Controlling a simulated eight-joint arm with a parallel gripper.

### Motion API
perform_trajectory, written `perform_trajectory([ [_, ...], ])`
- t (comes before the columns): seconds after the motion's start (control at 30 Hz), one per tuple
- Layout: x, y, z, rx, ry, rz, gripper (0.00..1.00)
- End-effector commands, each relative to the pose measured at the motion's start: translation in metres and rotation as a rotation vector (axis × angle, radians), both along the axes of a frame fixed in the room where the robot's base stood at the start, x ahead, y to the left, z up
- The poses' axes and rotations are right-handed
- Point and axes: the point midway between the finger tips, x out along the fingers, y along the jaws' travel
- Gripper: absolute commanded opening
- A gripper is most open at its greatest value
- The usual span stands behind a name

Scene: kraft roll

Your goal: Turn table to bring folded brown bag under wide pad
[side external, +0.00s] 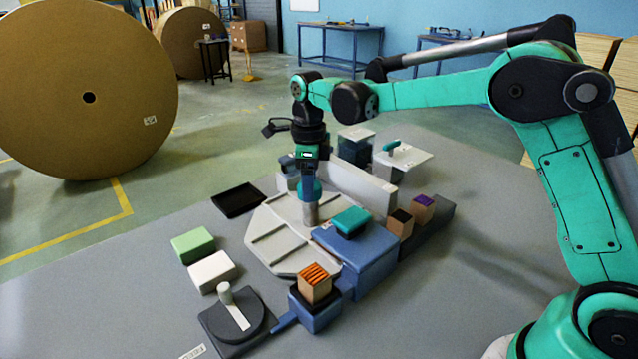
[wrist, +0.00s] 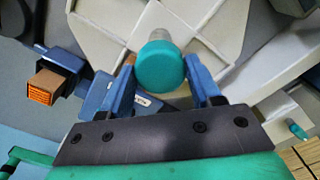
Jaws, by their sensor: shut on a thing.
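My gripper (side external: 309,178) points down over the pale grey turntable (side external: 268,228), an angular plate with raised ribs. It is shut on the teal-topped knob (wrist: 160,68) of the upright grey post (side external: 311,213). In the wrist view the blue fingers stand on either side of the knob. A teal pad (side external: 351,220) sits on a blue block (side external: 368,252) overlapping the turntable's right edge; I cannot tell if it is the wide pad. I cannot make out a folded brown bag on the visible plate; part of the plate is hidden behind my gripper and the blue block.
A brown block with an orange striped top (side external: 315,282) stands in a blue holder at the front. Brown blocks with black (side external: 399,222) and purple (side external: 422,208) tops stand right. Green (side external: 193,245) and white (side external: 212,271) blocks, a black tray (side external: 238,200) and a dial (side external: 238,318) lie left.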

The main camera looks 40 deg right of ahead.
Motion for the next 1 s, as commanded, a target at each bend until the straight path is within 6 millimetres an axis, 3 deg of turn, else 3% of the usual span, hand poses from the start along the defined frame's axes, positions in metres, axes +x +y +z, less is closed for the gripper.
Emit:
perform_trajectory([
  [0.23,-0.001,-0.001,0.001,-0.004,0.002,-0.002,0.0],
  [0.27,-0.001,-0.001,0.001,-0.003,0.003,-0.002,0.65],
  [0.33,0.0,-0.001,0.001,-0.003,0.003,-0.001,0.85],
  [0.37,0.0,-0.001,0.001,-0.002,0.002,-0.001,0.89],
  [0.67,0.0,0.0,0.002,-0.001,0.001,0.0,0.89],
  [1.0,0.0,-0.001,0.043,-0.001,0.001,0.0,0.89],
])
